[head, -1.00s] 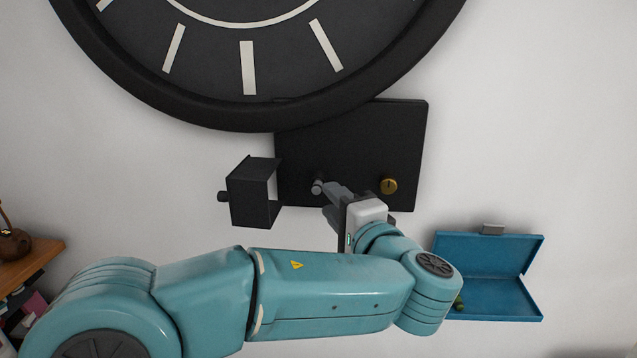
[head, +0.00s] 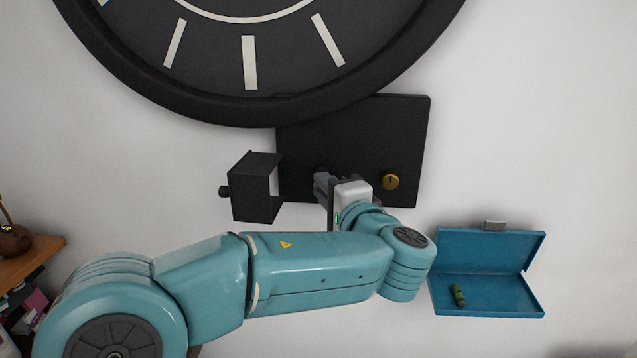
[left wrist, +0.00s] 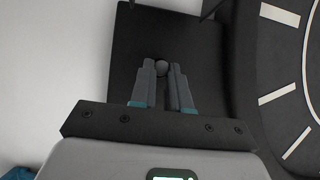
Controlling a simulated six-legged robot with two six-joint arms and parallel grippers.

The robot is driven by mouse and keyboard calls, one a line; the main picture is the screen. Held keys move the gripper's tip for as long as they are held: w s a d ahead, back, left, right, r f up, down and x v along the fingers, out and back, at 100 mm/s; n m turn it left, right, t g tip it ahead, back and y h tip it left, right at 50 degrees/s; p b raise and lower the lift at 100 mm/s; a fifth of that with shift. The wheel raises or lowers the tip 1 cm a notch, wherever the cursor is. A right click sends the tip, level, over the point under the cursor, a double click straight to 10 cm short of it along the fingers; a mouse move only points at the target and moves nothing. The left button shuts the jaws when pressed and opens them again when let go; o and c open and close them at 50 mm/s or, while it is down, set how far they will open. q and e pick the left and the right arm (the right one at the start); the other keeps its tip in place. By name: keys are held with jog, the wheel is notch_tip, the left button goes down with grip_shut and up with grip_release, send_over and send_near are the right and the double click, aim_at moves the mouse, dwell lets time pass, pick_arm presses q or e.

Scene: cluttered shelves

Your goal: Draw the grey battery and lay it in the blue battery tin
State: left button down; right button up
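The grey battery (left wrist: 162,68) shows as a small round end between the fingertips in the left wrist view. In the head view it is hidden behind my left gripper (head: 322,180), which reaches to the dark wall panel. The fingers of my left gripper (left wrist: 163,72) lie on both sides of the battery; I cannot tell whether they press on it. The blue battery tin (head: 490,308) is open on the wall at the right, its lid raised behind. A small green battery (head: 458,295) lies in its left part. My right gripper is not in view.
A black panel (head: 350,130) with a brass knob (head: 390,181) is on the wall. An open black box-like cover (head: 252,190) stands out left of it. A large clock (head: 250,110) overhangs the panel's top. A wooden shelf (head: 30,262) is at far left.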

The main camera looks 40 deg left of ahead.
pick_arm(q)
jog(key=shift+s+d, duration=0.1)
jog(key=shift+s+d+b, duration=0.6)
jog(key=shift+s+b, duration=0.05)
jog(key=shift+s, duration=0.25)
jog(key=s+d, duration=0.1)
jog(key=s+b, duration=0.1)
jog(key=s, duration=0.1)
jog(key=shift+d, duration=0.4)
dwell(0.5)
